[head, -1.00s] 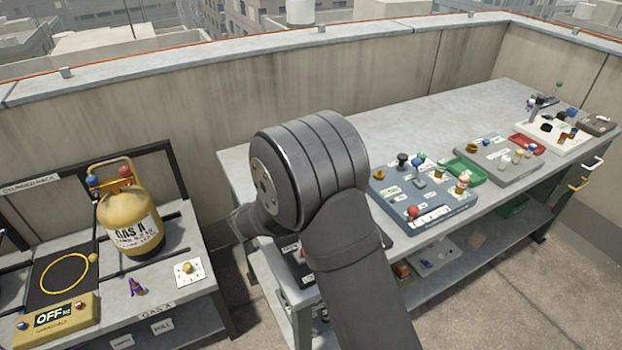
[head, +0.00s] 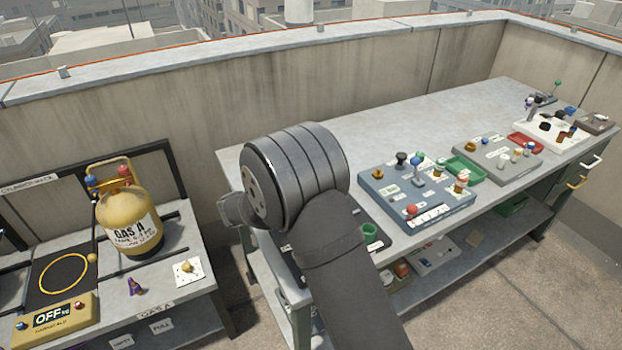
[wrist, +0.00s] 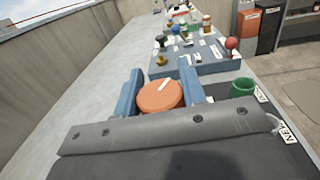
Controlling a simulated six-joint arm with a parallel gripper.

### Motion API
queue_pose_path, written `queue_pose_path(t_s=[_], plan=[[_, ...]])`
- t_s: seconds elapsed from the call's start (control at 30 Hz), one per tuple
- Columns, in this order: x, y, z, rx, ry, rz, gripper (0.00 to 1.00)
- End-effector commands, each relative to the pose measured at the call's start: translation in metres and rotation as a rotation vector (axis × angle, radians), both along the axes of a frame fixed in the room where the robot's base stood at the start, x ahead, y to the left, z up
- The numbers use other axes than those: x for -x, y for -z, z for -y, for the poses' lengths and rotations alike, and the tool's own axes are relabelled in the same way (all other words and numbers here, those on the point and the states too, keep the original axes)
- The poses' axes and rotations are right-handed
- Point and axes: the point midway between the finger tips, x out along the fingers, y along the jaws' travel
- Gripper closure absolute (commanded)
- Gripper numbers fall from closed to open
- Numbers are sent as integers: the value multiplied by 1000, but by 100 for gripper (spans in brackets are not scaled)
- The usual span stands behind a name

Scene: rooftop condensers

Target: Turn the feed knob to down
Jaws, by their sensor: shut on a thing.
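In the wrist view, an orange round knob (wrist: 159,97) with a short white mark sits between the two blue fingers of my gripper (wrist: 161,88). The mark slants from lower left to upper right. My gripper is shut on this knob, one finger at each side. No readable label shows whether it is the feed knob, and its base is hidden by the grey gripper body. In the head view my arm hides the gripper and the knob, at the near left end of the long bench.
A blue-grey panel (head: 400,207) with knobs and a red ball lies beyond. A yellow gas cylinder (head: 128,222) stands on the left rack. The bench's back strip (head: 400,120) is clear.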

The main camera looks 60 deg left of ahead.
Motion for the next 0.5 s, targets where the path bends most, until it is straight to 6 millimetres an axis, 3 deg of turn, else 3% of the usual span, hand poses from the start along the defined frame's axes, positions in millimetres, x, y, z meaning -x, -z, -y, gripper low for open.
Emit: queue_pose_path(t_s=[0.03,0.13,0.5], plan=[[0,-1,0,-1,0,0,61],[0,-1,0,-1,-1,0,41],[5,0,0,0,-2,0,41]])
